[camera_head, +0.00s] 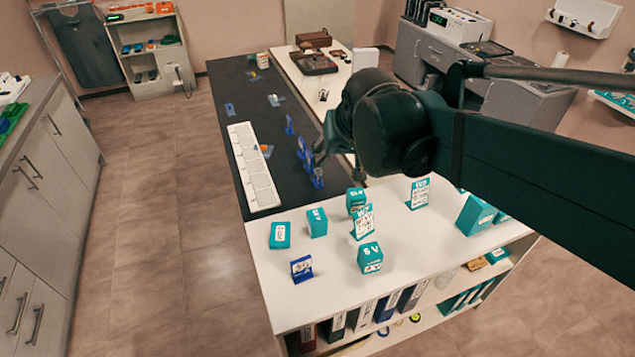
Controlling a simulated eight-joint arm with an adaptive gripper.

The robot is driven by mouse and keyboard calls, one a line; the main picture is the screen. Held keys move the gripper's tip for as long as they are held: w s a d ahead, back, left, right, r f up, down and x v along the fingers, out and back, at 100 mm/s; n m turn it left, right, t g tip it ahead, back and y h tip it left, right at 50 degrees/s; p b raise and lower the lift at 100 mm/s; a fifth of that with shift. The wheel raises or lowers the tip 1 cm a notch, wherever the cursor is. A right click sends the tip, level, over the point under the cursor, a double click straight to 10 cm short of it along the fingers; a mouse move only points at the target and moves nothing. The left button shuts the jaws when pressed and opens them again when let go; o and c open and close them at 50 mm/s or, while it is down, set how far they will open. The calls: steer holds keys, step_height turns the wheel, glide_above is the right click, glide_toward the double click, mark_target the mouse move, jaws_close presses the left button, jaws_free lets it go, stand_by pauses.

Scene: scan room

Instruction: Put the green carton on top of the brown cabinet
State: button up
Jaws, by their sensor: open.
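Several teal-green cartons with white labels stand on the white shelf-unit top: a plain one at the left (279,235), one beside it (317,222), one marked "6 V" at the front (370,258), and a larger one at the right (474,214), partly hidden by my arm. I cannot tell which is the task's green carton. No cabinet is clearly brown; a grey-beige cabinet (45,185) with bar handles stands along the left edge. My gripper (336,158) is open and hangs above the dark counter's far side, behind the cartons, apart from them. Its fingers are small and partly hidden.
A small blue box (301,269) stands by the front left cartons. The dark counter (222,73) holds a long white tray (253,168) and blue items. A grey cabinet (422,55) stands at the back right. Clear floor (165,200) separates the left cabinet from the counter.

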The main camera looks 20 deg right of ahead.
steer(key=s+a+f+n, duration=0.1)
steer(key=s+a+f, duration=0.1)
steer(key=s, duration=0.3)
steer(key=s+a+f+n+t+y, duration=0.1)
steer(key=s+a+n, duration=0.1)
steer(key=s+a, duration=0.2)
steer(key=shift+s+f, duration=0.4)
steer(key=shift+s, duration=0.85)
